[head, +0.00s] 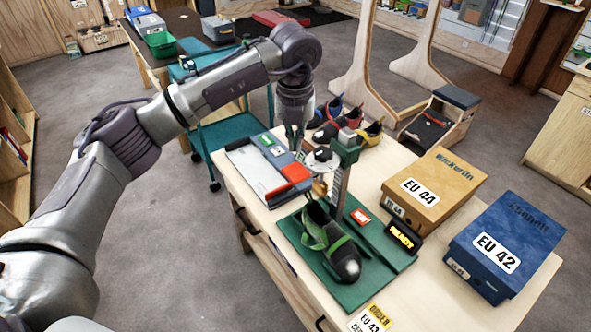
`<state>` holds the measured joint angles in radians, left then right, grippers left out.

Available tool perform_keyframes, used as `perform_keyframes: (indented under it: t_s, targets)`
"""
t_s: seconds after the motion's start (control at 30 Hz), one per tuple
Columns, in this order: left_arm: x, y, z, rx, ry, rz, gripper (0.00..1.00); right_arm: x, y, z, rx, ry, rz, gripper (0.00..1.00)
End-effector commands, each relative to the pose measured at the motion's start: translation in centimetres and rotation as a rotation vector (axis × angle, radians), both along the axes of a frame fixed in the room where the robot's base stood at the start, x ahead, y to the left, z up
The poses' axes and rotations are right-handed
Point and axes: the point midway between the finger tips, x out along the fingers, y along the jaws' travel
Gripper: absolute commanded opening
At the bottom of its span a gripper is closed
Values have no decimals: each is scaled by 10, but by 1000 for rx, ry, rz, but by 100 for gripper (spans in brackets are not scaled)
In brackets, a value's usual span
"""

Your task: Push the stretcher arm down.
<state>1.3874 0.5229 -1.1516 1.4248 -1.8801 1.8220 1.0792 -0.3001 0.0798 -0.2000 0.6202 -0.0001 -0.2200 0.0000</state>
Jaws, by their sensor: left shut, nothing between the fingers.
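The stretcher stands on the table, with a grey upright post (339,190) rising from a green base (358,290). A green head block (347,148) sits at the top of the post. A round white-and-black part (321,158) sticks out left of the block; I cannot tell where the stretcher arm begins. A black shoe with green straps (341,256) rests on the base. My left gripper (297,146) points down, shut and empty, just left of the round part. I cannot tell whether it touches. My right gripper is not in view.
A grey board with a red piece (258,180) lies left of the stretcher. An orange EU 44 box (448,172) and blue EU 42 box (525,228) stand right. Several colourful shoes (372,133) sit behind. A dark BOOST sign (403,238) stands beside the base.

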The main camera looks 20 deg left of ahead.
Motion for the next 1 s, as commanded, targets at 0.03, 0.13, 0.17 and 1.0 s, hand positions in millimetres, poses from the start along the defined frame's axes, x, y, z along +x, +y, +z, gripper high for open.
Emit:
perform_keyframes:
  t_s: [0.03,0.13,0.17,1.0]
  targets:
    - [0,0,0,0,1,0,0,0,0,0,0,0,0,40]
    - [0,0,0,-2,0,-1,0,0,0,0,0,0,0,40]
    - [0,0,0,-2,0,-1,0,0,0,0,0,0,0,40]
    - [6,1,-70,-5,1,-3,0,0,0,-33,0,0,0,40]
